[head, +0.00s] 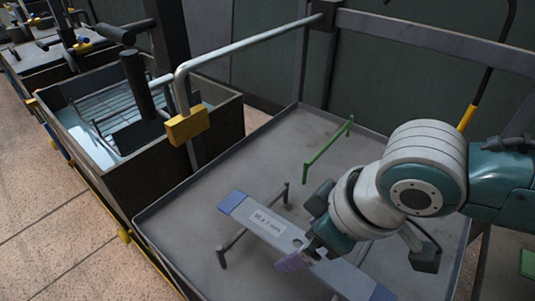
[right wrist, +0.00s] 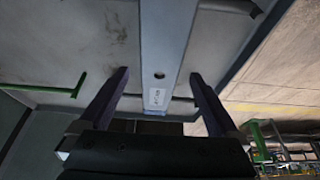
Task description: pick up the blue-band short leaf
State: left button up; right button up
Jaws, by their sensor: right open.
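The blue-band short leaf (head: 262,222) is a flat grey bar with blue ends and a white label. It lies across dark supports in a grey tray, running from upper left to lower right. My right gripper (head: 299,258) is over its middle, just past the label, and hides part of it. In the right wrist view the leaf (right wrist: 163,45) passes between the two dark, open fingers of the gripper (right wrist: 160,74), with a gap on each side. A small hole and the label show on it. My left gripper is out of view.
The grey tray (head: 185,225) has a low rim. A green bar (head: 328,146) stands behind the leaf, left of my right arm. A pale rail (head: 250,45) with a yellow block (head: 186,126) runs above the tray. A dark bin (head: 170,170) stands at left.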

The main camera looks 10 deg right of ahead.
jog(key=shift+w+a+f, duration=0.1)
jog(key=shift+w+f, duration=0.1)
jog(key=shift+f, duration=0.25)
grip_shut()
dwell(0.5)
jog(key=shift+r, duration=0.1)
